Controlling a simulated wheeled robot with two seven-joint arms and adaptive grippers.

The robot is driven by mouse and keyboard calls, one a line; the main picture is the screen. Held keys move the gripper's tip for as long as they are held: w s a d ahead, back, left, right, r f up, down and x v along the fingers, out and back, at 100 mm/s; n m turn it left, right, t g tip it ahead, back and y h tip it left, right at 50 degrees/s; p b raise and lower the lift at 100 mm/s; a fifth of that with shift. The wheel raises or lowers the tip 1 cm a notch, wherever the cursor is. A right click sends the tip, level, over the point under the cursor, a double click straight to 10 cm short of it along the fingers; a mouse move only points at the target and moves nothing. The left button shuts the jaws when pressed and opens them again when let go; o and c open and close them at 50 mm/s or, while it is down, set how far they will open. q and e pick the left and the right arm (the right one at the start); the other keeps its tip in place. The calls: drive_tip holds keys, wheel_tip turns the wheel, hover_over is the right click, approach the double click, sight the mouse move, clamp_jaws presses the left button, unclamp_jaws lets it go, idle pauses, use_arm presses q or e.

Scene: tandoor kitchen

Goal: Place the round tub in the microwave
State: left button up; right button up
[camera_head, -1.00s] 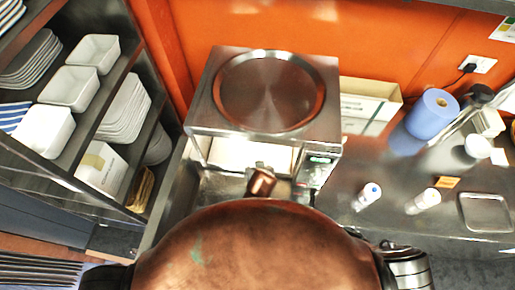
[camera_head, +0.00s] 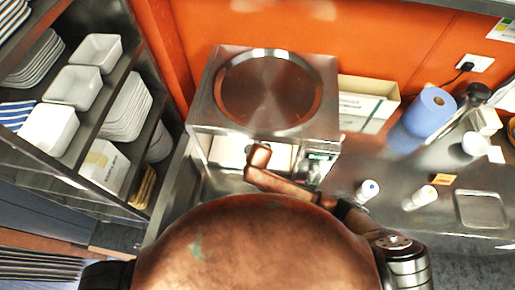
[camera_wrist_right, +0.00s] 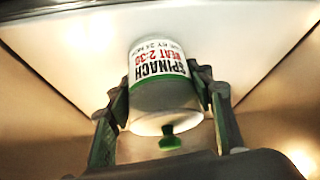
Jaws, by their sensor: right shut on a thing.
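The round tub (camera_wrist_right: 160,92) shows in the right wrist view. It is white with a green band and a label reading SPINACH, with red HEAT 2:30 text. My right gripper (camera_wrist_right: 168,98) is shut on its sides. The microwave (camera_head: 215,115) is a steel box in the middle of the head view, its front open. My right arm reaches to that opening; the gripper and tub are hidden in the head view. Pale and brownish metal surfaces surround the tub in the wrist view. Whether it touches the surface below, I cannot tell. My left gripper is out of view.
A shelf of white dishes (camera_head: 98,50) stands close on the left. Cardboard boxes (camera_head: 362,98) stand behind the microwave's right side. A blue roll (camera_head: 430,112), small white bottles (camera_head: 423,195) and a metal tray (camera_head: 481,209) are on the counter to the right.

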drive_tip(key=o, duration=0.9)
drive_tip(key=shift+w+f, duration=0.1)
drive_tip(key=shift+f, duration=0.05)
drive_tip(key=o, duration=0.5)
drive_tip(key=shift+s+r, duration=0.3)
drive_tip(key=shift+r, duration=0.2)
drive_tip(key=shift+s+r, duration=0.8)
drive_tip(key=shift+s, duration=0.35)
drive_tip(key=s+b, duration=0.2)
drive_tip(key=s, duration=0.8)
drive_tip(key=shift+s+d+r, duration=0.15)
drive_tip(key=shift+s, duration=0.25)
